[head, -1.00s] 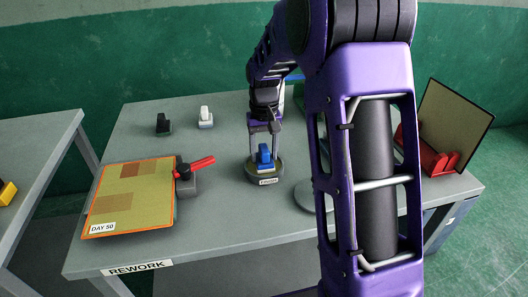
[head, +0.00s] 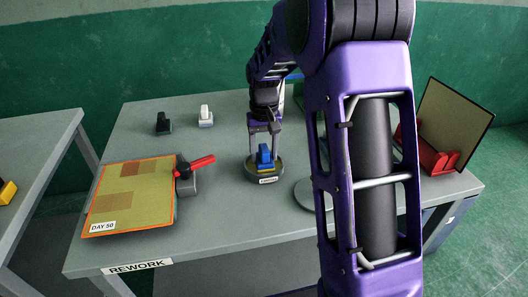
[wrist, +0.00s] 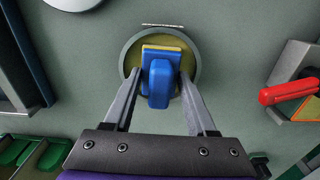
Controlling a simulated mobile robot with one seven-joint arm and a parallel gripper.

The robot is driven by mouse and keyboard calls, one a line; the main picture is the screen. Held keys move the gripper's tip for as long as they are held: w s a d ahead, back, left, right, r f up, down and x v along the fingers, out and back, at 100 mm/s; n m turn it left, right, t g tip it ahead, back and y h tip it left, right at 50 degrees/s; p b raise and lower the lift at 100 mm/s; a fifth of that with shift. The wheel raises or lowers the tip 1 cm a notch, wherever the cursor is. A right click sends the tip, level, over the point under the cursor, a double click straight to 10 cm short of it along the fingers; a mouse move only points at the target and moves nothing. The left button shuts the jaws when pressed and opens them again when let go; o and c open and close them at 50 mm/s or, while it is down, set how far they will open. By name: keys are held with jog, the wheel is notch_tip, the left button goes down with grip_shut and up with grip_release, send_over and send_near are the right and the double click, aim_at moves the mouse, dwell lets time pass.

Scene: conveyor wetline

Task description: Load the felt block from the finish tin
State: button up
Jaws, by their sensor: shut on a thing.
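The felt block, blue with a yellowish base layer, stands in the round finish tin (head: 265,180) on the rework table. The felt block (head: 264,155) also shows in the wrist view (wrist: 160,80), over the yellowish floor of the tin (wrist: 131,60). My gripper (head: 265,140) reaches down from above, with a finger on either side of the block's blue handle. In the wrist view my gripper (wrist: 160,78) is shut on the felt block. The block's underside is hidden, so I cannot tell whether it touches the tin's floor.
A panel labelled DAY 50 (head: 130,197) lies at the left, with a red-handled clamp (head: 188,177) at its edge. Black (head: 163,123) and white (head: 206,117) blocks stand behind. A red rack (head: 437,160) holds a board (head: 455,120) at the right. My arm hides part of the table.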

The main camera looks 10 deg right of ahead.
dwell(0.5)
jog(key=shift+r+p, duration=2.85)
jog(key=shift+r, duration=0.7)
